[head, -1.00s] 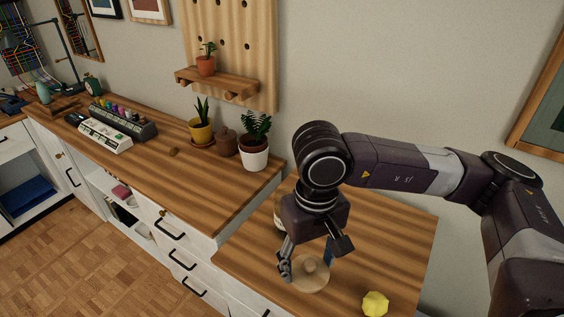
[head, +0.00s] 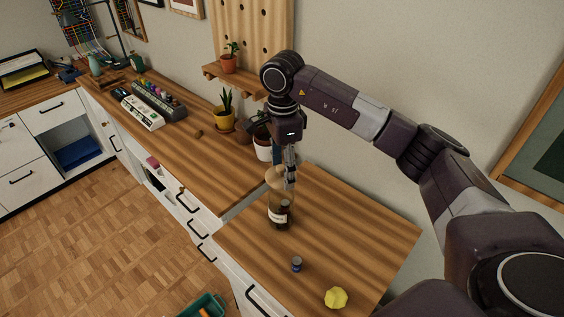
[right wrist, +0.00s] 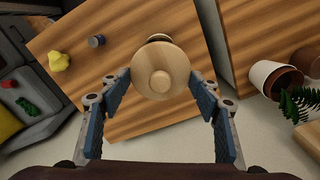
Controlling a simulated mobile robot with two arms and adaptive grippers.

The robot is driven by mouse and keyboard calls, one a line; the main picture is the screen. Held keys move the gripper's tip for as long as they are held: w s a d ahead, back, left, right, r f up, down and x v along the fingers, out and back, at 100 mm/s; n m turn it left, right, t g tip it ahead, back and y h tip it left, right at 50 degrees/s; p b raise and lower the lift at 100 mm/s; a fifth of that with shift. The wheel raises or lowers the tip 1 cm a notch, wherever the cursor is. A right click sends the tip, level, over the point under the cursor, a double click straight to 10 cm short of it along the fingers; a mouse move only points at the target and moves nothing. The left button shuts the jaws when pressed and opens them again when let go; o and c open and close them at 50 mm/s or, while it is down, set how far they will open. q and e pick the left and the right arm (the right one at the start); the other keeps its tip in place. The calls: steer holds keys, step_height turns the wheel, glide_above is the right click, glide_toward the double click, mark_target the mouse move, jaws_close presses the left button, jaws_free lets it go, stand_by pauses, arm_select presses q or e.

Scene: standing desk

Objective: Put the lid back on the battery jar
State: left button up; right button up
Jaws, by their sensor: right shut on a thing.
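The round wooden lid (right wrist: 177,58) with a central knob is held between the fingers of my right gripper (right wrist: 160,82). In the head view, the lid (head: 275,174) is right over the glass battery jar (head: 275,217), and my right gripper (head: 287,180) points down at it. The jar stands upright on the wooden desk, with a pale label and dark batteries inside. In the right wrist view a bit of the jar (right wrist: 158,38) shows past the lid's edge. I cannot tell whether lid and rim touch. My left gripper is out of view.
A small dark battery (head: 296,264) and a yellow faceted object (head: 336,298) lie on the lower desktop (head: 350,235). Potted plants, one in a white pot (head: 263,150), stand close behind my gripper on the adjoining counter. A green bin (head: 204,308) is on the floor.

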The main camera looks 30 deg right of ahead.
steer(key=shift+s+f+b, duration=0.15)
steer(key=shift+f+b, duration=0.35)
steer(key=shift+f, duration=0.7)
step_height(320, 180, down, 3)
steer(key=shift+r+b, duration=0.2)
steer(key=shift+b, duration=0.8)
steer(key=shift+f+b, duration=0.45)
steer(key=shift+f, duration=0.1)
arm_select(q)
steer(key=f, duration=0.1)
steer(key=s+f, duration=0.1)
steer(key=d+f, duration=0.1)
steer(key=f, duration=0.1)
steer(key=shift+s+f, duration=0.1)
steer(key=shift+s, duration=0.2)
arm_select(e)
steer(key=shift+f, duration=0.15)
arm_select(q)
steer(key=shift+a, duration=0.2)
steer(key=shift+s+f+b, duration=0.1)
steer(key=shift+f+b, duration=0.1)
steer(key=shift+b, duration=0.1)
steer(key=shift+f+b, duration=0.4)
arm_select(e)
steer(key=shift+f, duration=0.15)
